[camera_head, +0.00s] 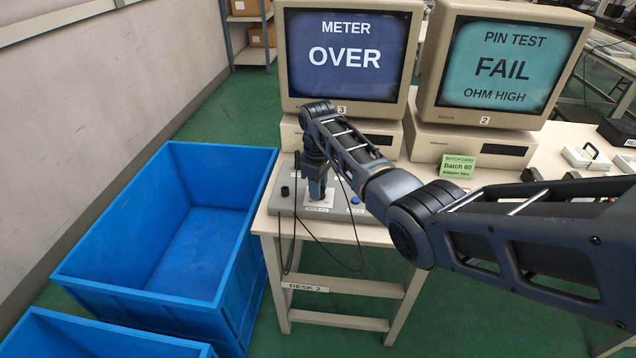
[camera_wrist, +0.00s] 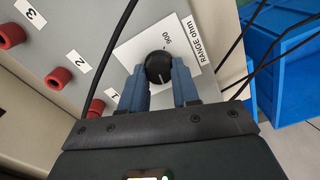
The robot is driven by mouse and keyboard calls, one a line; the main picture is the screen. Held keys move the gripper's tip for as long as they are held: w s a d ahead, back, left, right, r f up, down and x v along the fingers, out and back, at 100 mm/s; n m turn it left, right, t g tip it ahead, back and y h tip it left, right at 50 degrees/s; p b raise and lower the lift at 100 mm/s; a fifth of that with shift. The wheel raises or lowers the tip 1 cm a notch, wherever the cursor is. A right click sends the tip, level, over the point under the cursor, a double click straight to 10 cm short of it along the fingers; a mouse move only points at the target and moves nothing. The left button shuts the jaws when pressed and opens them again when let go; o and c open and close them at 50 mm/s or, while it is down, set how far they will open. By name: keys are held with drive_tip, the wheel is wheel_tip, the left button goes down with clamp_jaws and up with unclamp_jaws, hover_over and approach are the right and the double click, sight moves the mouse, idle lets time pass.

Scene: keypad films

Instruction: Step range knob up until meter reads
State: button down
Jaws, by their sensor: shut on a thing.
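The black range knob (camera_wrist: 158,67) sits on a white plate (camera_wrist: 135,55) labelled "RANGE ohm", with "900" printed beside it. My gripper (camera_wrist: 159,84) has its two blue fingers shut on the knob, one on each side. A white pointer line shows on the knob's face, at its lower edge in the wrist view. In the head view my gripper (camera_head: 318,190) points down at the grey panel, and the knob is hidden there. The meter screen (camera_head: 345,52) reads "METER OVER" in white on blue.
A second monitor (camera_head: 502,65) reads "PIN TEST FAIL OHM HIGH". Red sockets (camera_wrist: 58,78) numbered 1 to 3 sit on the panel beside the knob, and dark cables (camera_wrist: 110,55) run close by. A green batch card (camera_head: 458,167) stands on the desk. Blue bins (camera_head: 180,165) stand at left.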

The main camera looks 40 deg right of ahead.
drive_tip(key=m+p, duration=0.1)
drive_tip(key=m, duration=0.3)
drive_tip(key=shift+m, duration=0.3)
drive_tip(key=m, duration=0.3)
drive_tip(key=shift+d+m+p, duration=0.1)
drive_tip(key=shift+m+p, duration=0.3)
drive_tip(key=m, duration=0.3)
drive_tip(key=shift+d+m+p, duration=0.15)
drive_tip(key=shift+m+p, duration=0.2)
drive_tip(key=shift+m, duration=1.75)
drive_tip(key=c, duration=0.8)
unclamp_jaws()
drive_tip(key=shift+s, duration=0.1)
drive_tip(key=shift+r, duration=3.9)
